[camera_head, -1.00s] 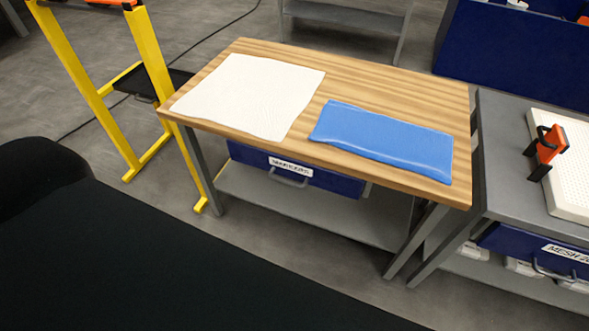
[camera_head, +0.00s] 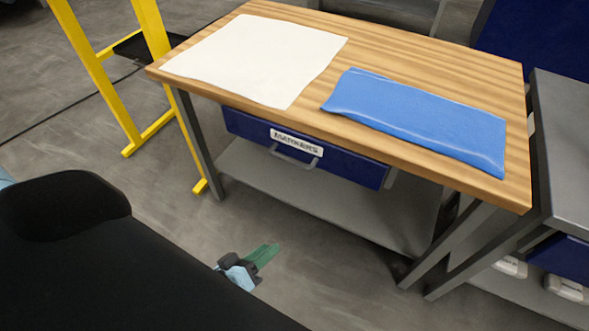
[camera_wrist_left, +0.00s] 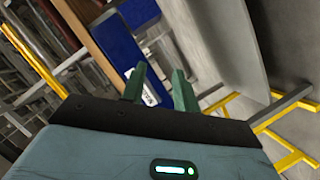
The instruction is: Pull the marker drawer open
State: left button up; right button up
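The marker drawer (camera_head: 345,166) is blue, with a white "MARKERS" label (camera_head: 297,142) and a grey bar handle (camera_head: 293,158). It hangs under the front edge of the wooden table and looks shut. My left gripper (camera_head: 264,255), with green fingers, is low in front of the table, nearer to me than the drawer and apart from its handle. In the left wrist view, my left gripper (camera_wrist_left: 157,84) has its fingers spread with nothing visible between them. The blue drawer (camera_wrist_left: 122,48) shows tilted beyond them, partly hidden by a finger. My right gripper is not in view.
A grey lower shelf (camera_head: 330,210) lies below the drawer. A yellow stand (camera_head: 90,75) is at the left and a grey bench (camera_head: 572,140) at the right. The floor in front is clear.

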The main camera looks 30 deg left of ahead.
pick_arm(q)
jog(key=w+a+n+t+y+b, duration=0.25)
jog(key=w+n+b, duration=0.3)
jog(key=w, duration=0.35)
jog(key=n+t+y+b, duration=0.2)
jog(key=n+t+b, duration=0.1)
jog(key=n+b, duration=0.25)
send_near(288, 159)
jog(key=w, duration=0.7)
jog(key=w+r, duration=0.1)
jog(key=w, duration=0.2)
jog(key=shift+a+p, duration=0.25)
jog(key=shift+p, duration=0.1)
jog(key=shift+c, duration=0.2)
grip_shut()
jog(key=shift+s, duration=0.1)
